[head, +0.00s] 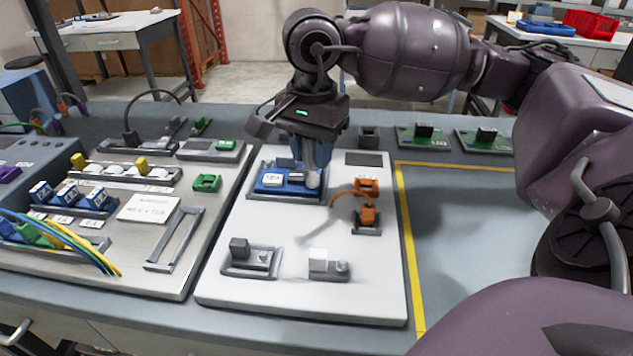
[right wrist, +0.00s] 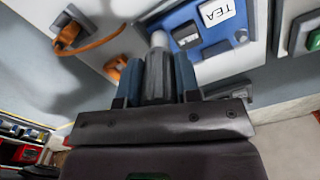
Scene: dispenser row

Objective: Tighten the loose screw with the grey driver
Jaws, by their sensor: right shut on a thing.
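My right gripper (head: 312,168) is shut on the grey driver (head: 313,181), above the right part of the blue module (head: 270,192) with a white label. In the right wrist view, the driver's dark grey body (right wrist: 157,80) is between the blue fingers, and its pale end points at the panel beside the blue module (right wrist: 211,52). A small round light spot (right wrist: 241,36) on the module may be a screw head; I cannot tell whether it is loose. Whether the driver touches anything is hidden. My left gripper is not in view.
An orange connector (head: 366,215) with a cable sits right of the module on the white panel (head: 290,230). Two small grey mounts (head: 250,260) (head: 329,265) are in front. A crowded panel (head: 110,245) stands left. The yellow-bordered area (head: 460,230) at right is clear.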

